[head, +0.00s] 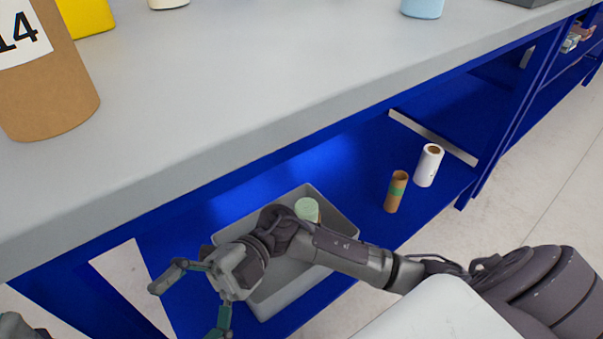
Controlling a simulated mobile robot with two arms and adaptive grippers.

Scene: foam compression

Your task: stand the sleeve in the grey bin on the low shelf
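The grey bin (346,216) sits on the blue low shelf (362,150) under the worktop. A pale green cylinder (307,209) stands inside it, partly hidden by my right arm. A brown tube with a green band (396,192) and a white tube with a brown core (429,165) stand on the shelf right of the bin. I cannot tell which of these is the sleeve. My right gripper (186,312) is at the bin's near left side, fingers spread, with nothing seen between them. A small part of my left gripper (18,327) shows at the bottom left corner.
The grey worktop (250,95) overhangs the shelf. On it stand a large brown cylinder labelled 14 (48,95), a yellow object (88,18) and a light blue object (423,8). A pale strip (432,137) lies on the shelf behind the tubes.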

